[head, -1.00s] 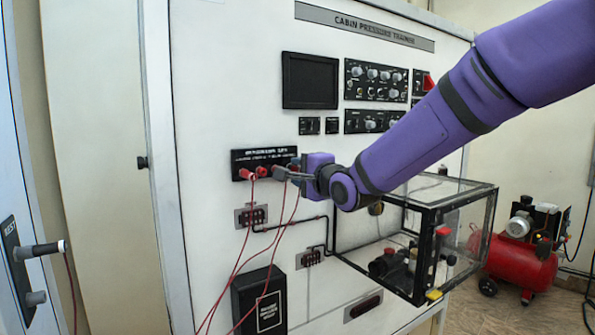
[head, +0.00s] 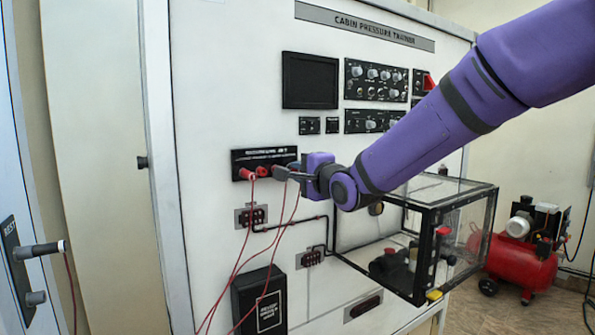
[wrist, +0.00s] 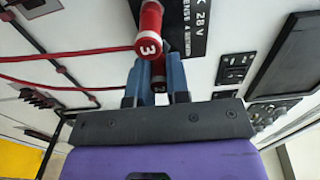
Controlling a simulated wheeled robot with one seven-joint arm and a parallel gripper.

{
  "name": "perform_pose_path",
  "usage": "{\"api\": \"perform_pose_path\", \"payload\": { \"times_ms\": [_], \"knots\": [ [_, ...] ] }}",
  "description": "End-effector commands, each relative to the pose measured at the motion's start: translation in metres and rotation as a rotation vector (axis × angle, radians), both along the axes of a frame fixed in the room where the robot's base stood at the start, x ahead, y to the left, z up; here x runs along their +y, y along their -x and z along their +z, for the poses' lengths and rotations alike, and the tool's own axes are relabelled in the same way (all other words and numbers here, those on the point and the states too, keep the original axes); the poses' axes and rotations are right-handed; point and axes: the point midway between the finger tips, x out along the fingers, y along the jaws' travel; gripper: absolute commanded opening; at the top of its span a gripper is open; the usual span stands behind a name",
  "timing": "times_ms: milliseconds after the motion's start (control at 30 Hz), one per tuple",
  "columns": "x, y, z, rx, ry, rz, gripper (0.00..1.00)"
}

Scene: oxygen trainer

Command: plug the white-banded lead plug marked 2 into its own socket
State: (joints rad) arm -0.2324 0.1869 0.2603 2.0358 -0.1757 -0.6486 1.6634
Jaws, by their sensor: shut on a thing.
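My gripper (head: 284,173) is at the black lead panel (head: 262,153) on the white cabinet. In the wrist view its blue fingers (wrist: 156,88) are shut on a red plug (wrist: 160,85); its mark is too small to read surely. The fingers and a nearer plug partly hide it, so I cannot tell whether it is seated in a socket. The nearer red plug, marked 3 (wrist: 148,42), stands at the panel just beside the fingers. In the head view red plugs (head: 247,174) stand left of my gripper. No plug can be surely identified as the white-banded one marked 2.
Thin red leads (head: 236,270) hang from the panel past a black box (head: 259,299). A clear case (head: 412,240) juts out below my arm. A red compressor (head: 520,262) stands right.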

Motion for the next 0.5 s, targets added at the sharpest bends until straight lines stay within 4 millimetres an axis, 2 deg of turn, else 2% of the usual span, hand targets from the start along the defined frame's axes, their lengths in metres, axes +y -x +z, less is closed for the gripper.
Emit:
{"api": "perform_pose_path", "payload": {
  "times_ms": [500],
  "knots": [
    [-0.01, 0.014, 0.0, -0.001, 0.001, 0.0, 0.0]
  ]
}}
